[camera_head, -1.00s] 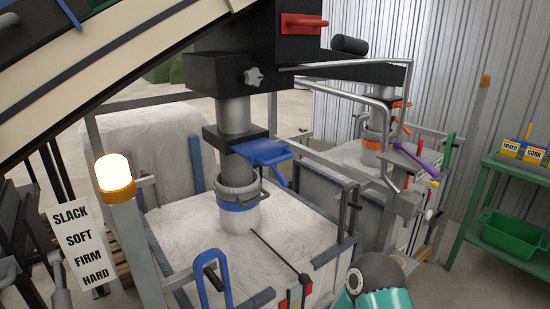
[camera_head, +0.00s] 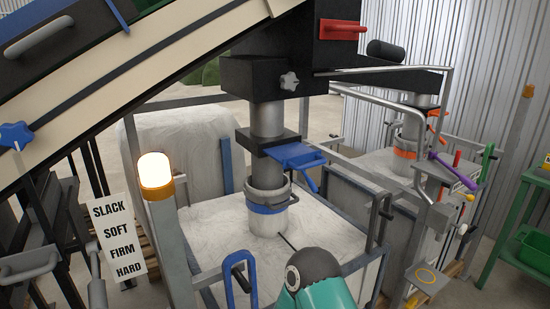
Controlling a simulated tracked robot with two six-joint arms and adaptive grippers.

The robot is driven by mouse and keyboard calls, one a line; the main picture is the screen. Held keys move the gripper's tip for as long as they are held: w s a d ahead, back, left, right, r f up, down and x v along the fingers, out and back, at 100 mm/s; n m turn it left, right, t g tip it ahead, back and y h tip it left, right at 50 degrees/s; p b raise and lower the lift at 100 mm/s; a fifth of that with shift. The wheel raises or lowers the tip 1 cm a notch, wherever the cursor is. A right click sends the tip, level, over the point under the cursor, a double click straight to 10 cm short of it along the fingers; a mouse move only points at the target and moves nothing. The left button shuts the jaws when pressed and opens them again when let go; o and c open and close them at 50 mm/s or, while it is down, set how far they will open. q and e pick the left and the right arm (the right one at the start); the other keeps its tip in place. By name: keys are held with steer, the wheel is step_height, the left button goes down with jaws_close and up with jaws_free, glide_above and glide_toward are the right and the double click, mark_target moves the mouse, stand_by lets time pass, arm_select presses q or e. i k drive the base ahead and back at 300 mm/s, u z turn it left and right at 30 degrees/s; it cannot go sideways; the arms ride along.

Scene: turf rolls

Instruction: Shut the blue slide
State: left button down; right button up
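The blue slide (camera_head: 297,155) is a flat blue plate with a handle at its outer end. It sticks out to the right from a black housing (camera_head: 262,140) on the near grey down-pipe (camera_head: 268,118). Below it, the pipe's lower end, with a grey clamp ring and a blue band (camera_head: 268,208), goes down to a white bulk bag (camera_head: 220,235). Neither gripper is in view. A teal and dark arm link of mine shows at the bottom centre, below and apart from the slide.
A lit orange lamp (camera_head: 155,171) on a grey post and a SLACK/SOFT/FIRM/HARD sign (camera_head: 119,238) stand at left. A blue hoop handle (camera_head: 228,283) is near the front. A second pipe with an orange band (camera_head: 404,153) and a purple lever (camera_head: 452,172) are at right.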

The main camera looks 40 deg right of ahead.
mark_target(308, 162)
steer(key=z, duration=0.05)
steer(key=k, duration=1.3)
steer(key=z, duration=0.9)
steer(key=i, duration=0.9)
steer(key=z, duration=0.1)
